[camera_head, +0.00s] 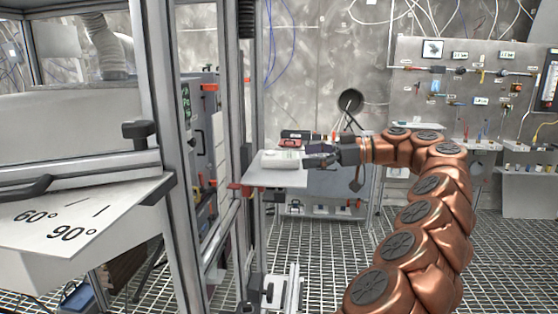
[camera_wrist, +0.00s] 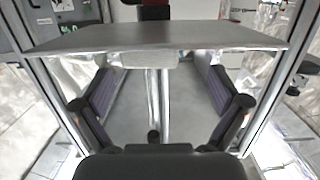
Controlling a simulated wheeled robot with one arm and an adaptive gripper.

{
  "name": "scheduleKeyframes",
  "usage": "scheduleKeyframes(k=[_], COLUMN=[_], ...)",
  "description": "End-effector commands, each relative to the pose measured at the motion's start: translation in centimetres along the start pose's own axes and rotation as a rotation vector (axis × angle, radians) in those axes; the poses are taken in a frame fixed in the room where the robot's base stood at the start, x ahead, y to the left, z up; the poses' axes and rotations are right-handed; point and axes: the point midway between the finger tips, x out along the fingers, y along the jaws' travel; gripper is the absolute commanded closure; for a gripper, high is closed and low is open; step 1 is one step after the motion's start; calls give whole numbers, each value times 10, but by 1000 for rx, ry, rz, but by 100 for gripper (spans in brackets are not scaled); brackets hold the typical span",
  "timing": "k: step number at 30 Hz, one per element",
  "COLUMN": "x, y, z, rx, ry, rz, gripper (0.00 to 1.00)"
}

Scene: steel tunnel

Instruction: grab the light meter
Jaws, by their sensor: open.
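A small pale box-like thing (camera_head: 281,159), possibly the light meter, lies on a light shelf plate (camera_head: 262,180) left of centre in the head view. Its markings are too small to read. My gripper (camera_head: 312,156) is level with it, close to its right side, pointing left. I cannot tell whether they touch. In the wrist view, the two dark fingers of my gripper (camera_wrist: 160,85) stand wide apart, with nothing clearly held. A pale surface shows between them. A grey plate (camera_wrist: 160,36) spans the view beyond the fingertips, with a small pale block (camera_wrist: 148,60) at its near edge.
A metal frame post (camera_head: 243,110) stands just left of the shelf. A dark red-topped box (camera_head: 295,135) lies behind the pale thing. A large panel marked 60° and 90° (camera_head: 75,220) fills the left foreground. Grated floor (camera_head: 500,250) is open at the right.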

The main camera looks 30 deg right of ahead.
Motion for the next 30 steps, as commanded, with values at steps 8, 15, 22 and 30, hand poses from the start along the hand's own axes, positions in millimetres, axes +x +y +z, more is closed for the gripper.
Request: scheduleKeyframes(k=[8, 15, 22, 30], x=[22, 47, 66, 68], y=[-1, 6, 6, 6], z=[-2, -7, -5, -4], rx=[1, 3, 1, 1], ry=[-3, -2, -2, -2], rz=[-12, -12, -8, -7], gripper=[2, 2, 2, 2])
